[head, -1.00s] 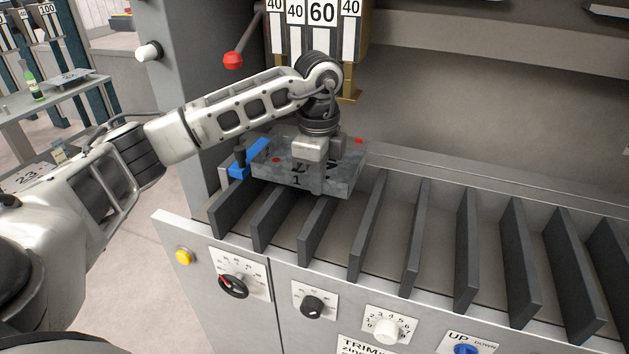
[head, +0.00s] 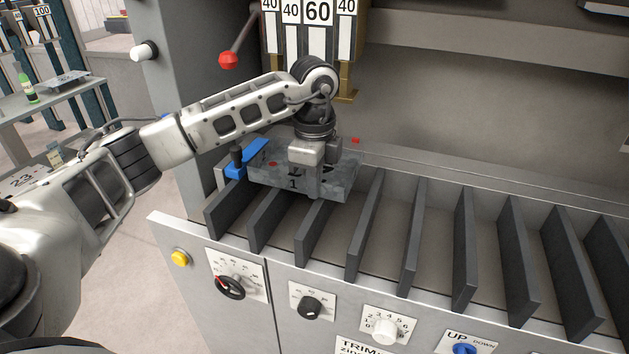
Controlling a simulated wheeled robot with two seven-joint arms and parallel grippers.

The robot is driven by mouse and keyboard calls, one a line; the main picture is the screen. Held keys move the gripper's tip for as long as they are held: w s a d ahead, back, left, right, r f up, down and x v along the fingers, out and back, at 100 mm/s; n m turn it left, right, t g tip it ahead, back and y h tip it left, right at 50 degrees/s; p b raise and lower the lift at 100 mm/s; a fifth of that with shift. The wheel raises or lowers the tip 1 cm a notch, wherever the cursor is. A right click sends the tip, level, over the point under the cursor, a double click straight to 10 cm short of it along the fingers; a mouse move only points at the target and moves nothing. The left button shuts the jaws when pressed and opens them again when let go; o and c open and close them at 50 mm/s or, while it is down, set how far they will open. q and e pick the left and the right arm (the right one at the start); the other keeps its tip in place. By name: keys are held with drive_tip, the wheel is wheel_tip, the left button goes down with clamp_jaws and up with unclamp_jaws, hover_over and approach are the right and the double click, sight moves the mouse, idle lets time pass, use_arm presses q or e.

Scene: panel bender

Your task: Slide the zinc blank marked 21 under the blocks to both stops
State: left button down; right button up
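The grey zinc blank (head: 341,181), with upturned edges, lies flat at the left end of the machine's dark slats. A "1" shows on its front face; the rest of its mark is hidden behind my gripper. My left gripper (head: 316,186) points down at the blank's front edge and appears shut on it. A blue stop (head: 245,158) with a dark knob is beside the blank's left end. A red mark (head: 355,140) shows behind its right end. The numbered blocks (head: 318,30) hang above and behind the blank. My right gripper is not in view.
A lever with a red ball (head: 228,60) stands left of the blocks. Dark upright slats (head: 465,245) run along the front, bare to the right. Below are a yellow button (head: 180,258) and several dials. A side table (head: 60,95) holds a green bottle.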

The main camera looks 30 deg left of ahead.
use_arm(q)
drive_tip(key=shift+s+a, duration=0.2)
drive_tip(key=shift+a, duration=0.5)
idle(0.8)
drive_tip(key=shift+w+a, duration=0.25)
drive_tip(key=shift+w, duration=0.45)
idle(0.5)
drive_tip(key=shift+w+a, duration=0.2)
drive_tip(key=shift+w, duration=0.7)
drive_tip(key=shift+w+a, duration=0.15)
drive_tip(key=shift+w, duration=0.75)
idle(1.3)
drive_tip(key=shift+a+r+p, duration=0.1)
drive_tip(key=shift+p, duration=0.2)
drive_tip(key=c, duration=1.6)
unclamp_jaws()
wheel_tip(320, 180, up, 16)
drive_tip(key=shift+s+f, duration=0.1)
